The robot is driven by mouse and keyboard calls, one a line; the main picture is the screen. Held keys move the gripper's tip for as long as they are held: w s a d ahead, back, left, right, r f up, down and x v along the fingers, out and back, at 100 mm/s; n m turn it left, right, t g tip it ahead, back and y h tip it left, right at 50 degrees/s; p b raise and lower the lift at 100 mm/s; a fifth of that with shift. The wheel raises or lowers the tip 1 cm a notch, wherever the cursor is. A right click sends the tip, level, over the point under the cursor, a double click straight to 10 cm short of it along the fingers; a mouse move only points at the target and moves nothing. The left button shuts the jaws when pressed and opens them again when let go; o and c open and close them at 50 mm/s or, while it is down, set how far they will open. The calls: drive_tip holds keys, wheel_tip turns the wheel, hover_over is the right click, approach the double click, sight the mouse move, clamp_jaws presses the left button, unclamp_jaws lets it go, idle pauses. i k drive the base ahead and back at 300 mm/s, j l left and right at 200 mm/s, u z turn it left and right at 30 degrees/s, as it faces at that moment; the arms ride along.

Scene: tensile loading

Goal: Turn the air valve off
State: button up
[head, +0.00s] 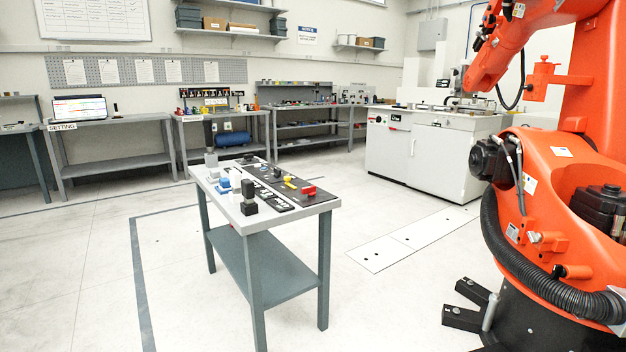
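I cannot make out the air valve for certain. A small grey table (262,222) stands in the middle of the floor. On its black panel are a small red part (308,190) and a small yellow part (290,183), too small to identify. A blue cylinder, perhaps an air tank (232,139), lies on the lower shelf of a back bench. No valve handle on it can be read. My gripper is not in view.
A large orange industrial arm (555,185) on a black base fills the right side. A white machine cabinet (440,155) stands behind it. Benches (120,160) with a laptop (80,108) line the back wall. Floor left of the small table is clear.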

sight(311, 190)
drive_tip(key=i+l, duration=0.45)
drive_tip(key=i+j, duration=0.1)
drive_tip(key=i, duration=0.45)
drive_tip(key=i+j+z, duration=0.1)
drive_tip(key=i, duration=0.45)
drive_tip(key=i+j, duration=0.2)
drive_tip(key=i, duration=0.35)
drive_tip(key=i+j+z, duration=0.1)
drive_tip(key=i, duration=0.45)
